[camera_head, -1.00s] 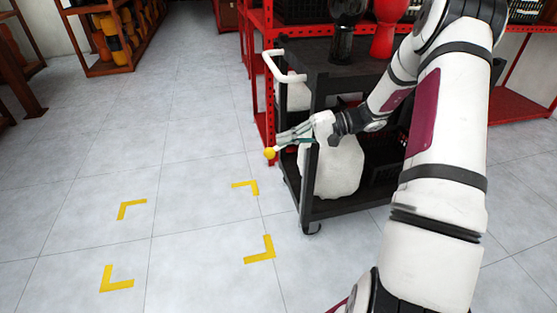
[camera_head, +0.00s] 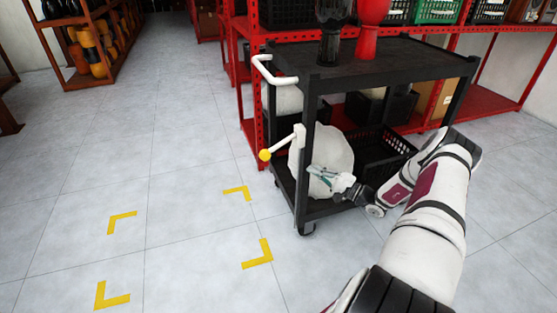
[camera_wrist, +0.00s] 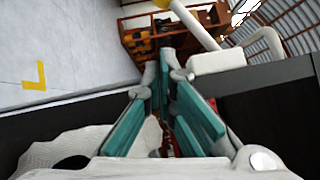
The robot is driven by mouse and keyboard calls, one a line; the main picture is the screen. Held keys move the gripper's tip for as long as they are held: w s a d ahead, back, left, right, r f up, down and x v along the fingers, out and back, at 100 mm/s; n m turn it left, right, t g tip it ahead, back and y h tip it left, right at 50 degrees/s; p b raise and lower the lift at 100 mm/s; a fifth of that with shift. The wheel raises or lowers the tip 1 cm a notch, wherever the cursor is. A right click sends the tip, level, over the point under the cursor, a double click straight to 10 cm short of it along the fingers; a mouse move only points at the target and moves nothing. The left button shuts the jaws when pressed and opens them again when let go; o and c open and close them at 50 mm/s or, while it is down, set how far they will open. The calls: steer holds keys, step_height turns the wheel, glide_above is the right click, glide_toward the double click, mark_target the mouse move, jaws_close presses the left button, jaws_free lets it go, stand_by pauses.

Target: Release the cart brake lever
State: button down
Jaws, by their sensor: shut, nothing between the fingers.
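The brake lever (camera_head: 281,144) is a thin white rod with a yellow knob (camera_head: 264,155), on a white mount at the cart's left front post. The rod slopes down to the left from the mount, with the knob at its lower, outer end. My gripper (camera_head: 312,171) is shut and empty, below and right of the lever and apart from it, in front of the white sack (camera_head: 338,145). In the wrist view my fingertips (camera_wrist: 166,58) meet, and the lever rod (camera_wrist: 196,24) and its mount (camera_wrist: 217,60) show beyond them.
The black cart (camera_head: 375,62) has a white push handle (camera_head: 271,74) and carries a dark and a red goblet drum (camera_head: 371,22) on top. A black crate (camera_head: 375,158) sits on its lower shelf. Red shelving stands behind. Floor left of the cart is clear, with yellow corner marks (camera_head: 259,254).

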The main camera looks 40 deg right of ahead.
mark_target(278, 145)
steer(key=s+a+b+x, duration=0.1)
steer(key=a+b+x, duration=0.1)
steer(key=x, duration=1.1)
steer(key=shift+a+r, duration=0.25)
steer(key=shift+a, duration=0.1)
steer(key=shift+s, duration=0.1)
steer(key=shift+a+r+m, duration=0.2)
steer(key=shift+a+m, duration=0.05)
steer(key=shift+m, duration=0.05)
